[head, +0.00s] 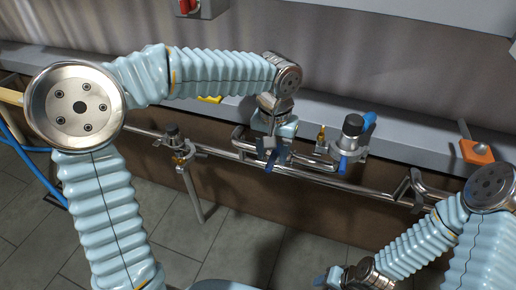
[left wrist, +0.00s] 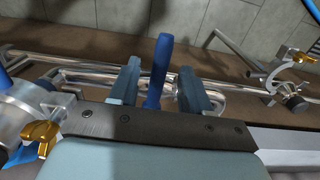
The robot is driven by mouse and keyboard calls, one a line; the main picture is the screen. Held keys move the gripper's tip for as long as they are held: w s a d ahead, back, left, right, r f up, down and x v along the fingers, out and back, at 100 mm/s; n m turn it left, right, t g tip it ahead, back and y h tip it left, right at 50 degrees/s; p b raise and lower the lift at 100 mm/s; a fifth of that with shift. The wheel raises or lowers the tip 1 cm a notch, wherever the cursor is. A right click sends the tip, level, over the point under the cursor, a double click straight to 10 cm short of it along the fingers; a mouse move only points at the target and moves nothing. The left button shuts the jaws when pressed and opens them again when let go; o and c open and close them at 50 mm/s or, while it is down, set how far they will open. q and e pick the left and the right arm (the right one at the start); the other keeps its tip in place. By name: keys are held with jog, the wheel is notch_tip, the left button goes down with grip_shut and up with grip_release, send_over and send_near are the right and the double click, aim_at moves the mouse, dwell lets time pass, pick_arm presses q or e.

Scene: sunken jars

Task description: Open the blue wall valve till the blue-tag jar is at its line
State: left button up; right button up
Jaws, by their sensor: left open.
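My left gripper (head: 268,152) is open over the pipe at the wall ledge. In the left wrist view, a blue valve handle (left wrist: 157,72) stands between its two spread fingers (left wrist: 160,90), with a gap on each side. The handle's lower end is hidden behind the gripper's body. In the head view the handle is hard to tell apart from the fingers. My right gripper (head: 330,277) is at the bottom edge, partly cut off, and its jaws are unclear. I cannot make out the blue-tag jar or its line in either view.
Metal pipes (head: 330,182) run along the wall below a grey ledge (head: 405,143). A clamped cylinder with blue parts (head: 352,127) stands right of my left gripper. Another clamp (head: 178,150) is to the left. An orange block (head: 477,152) lies on the ledge. Tiled floor (head: 225,240) is clear below.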

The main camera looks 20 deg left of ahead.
pick_arm(q)
jog(key=shift+f, duration=0.1)
jog(key=shift+f+b, duration=1.05)
jog(key=shift+f, duration=0.25)
jog(key=shift+c, duration=0.5)
